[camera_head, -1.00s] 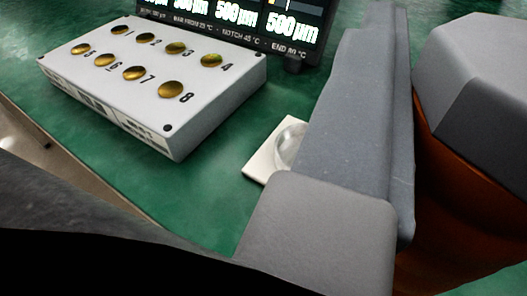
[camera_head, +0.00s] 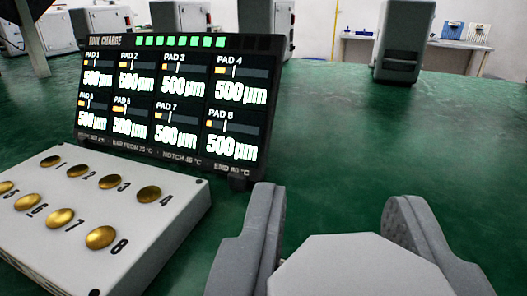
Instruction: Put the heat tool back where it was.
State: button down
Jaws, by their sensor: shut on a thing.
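My gripper (camera_head: 337,215) is at the bottom right of the head view, with one grey finger on each side of a grey, faceted block. This block looks like the top of the heat tool (camera_head: 355,268), and the gripper is shut on it. The tool's lower part is cut off by the frame edge. The white pad box (camera_head: 150,235) with gold pads and black numbers lies at the lower left, left of the gripper. The TOOL CHARGE screen (camera_head: 180,105) stands behind the box and shows 500 µm for each pad.
The green surface (camera_head: 340,130) is clear beyond the gripper and to the right. A dark grey device (camera_head: 402,42) stands farther back at the right. Several pale machines (camera_head: 182,17) stand behind the screen. A far table (camera_head: 420,45) is near the wall.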

jog(key=w+a+f, duration=0.1)
jog(key=w+f, duration=0.1)
jog(key=w, duration=0.4)
jog(key=w+a+f, duration=0.1)
jog(key=w+f, duration=0.1)
jog(key=w, duration=0.4)
jog(key=shift+f, duration=0.3)
jog(key=c, duration=1)
grip_release()
jog(key=shift+f, duration=0.15)
jog(key=shift+c, duration=0.2)
jog(key=s+a+p, duration=0.1)
jog(key=s, duration=1.1)
jog(key=shift+a, duration=0.4)
jog(key=shift+w, duration=0.1)
